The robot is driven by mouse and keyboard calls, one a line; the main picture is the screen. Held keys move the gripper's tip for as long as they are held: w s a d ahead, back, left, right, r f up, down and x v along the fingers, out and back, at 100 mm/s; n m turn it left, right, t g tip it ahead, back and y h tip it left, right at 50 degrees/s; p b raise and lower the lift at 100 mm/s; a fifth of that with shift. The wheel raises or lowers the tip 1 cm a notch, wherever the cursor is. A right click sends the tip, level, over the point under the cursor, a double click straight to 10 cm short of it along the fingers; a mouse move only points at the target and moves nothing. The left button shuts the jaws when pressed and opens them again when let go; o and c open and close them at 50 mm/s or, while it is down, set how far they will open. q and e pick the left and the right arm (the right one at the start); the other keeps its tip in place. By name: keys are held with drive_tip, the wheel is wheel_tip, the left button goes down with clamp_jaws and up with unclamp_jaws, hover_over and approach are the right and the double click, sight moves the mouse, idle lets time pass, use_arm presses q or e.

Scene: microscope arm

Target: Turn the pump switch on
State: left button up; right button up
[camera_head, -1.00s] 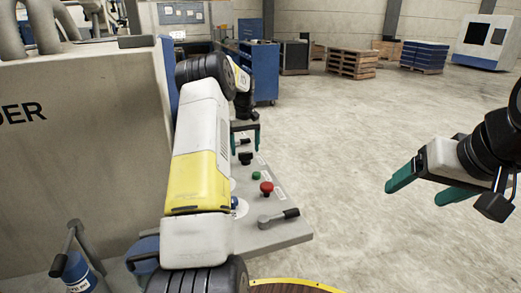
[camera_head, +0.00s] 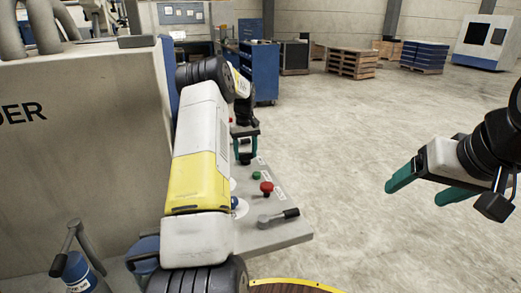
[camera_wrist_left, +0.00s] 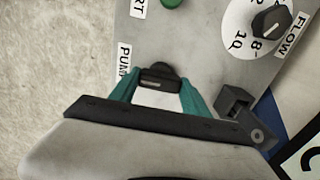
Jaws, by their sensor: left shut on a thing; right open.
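The black pump switch knob (camera_wrist_left: 158,75) sits on the grey panel beside a label reading "PUM", partly covered. My left gripper (camera_wrist_left: 157,88) has its green fingers on either side of the knob and is shut on it. In the head view, my left gripper (camera_head: 245,146) reaches down onto the knob (camera_head: 245,158) at the far part of the panel. My right gripper (camera_head: 422,183) is open and empty, in the air over the floor at the right.
The panel (camera_head: 285,235) also carries a red mushroom button (camera_head: 267,188), a green button (camera_head: 256,175) and a black-handled lever (camera_head: 278,217). A flow dial (camera_wrist_left: 271,21) is near the left gripper. My left arm hides part of the panel.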

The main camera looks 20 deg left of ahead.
use_arm(q)
drive_tip(key=shift+m, duration=0.3)
drive_tip(key=m, duration=0.3)
drive_tip(key=shift+m, duration=0.3)
drive_tip(key=m, duration=0.4)
drive_tip(key=shift+r+m, duration=0.1)
drive_tip(key=shift+m, duration=0.2)
drive_tip(key=m, duration=0.9)
drive_tip(key=shift+w, duration=0.1)
drive_tip(key=o, duration=1.4)
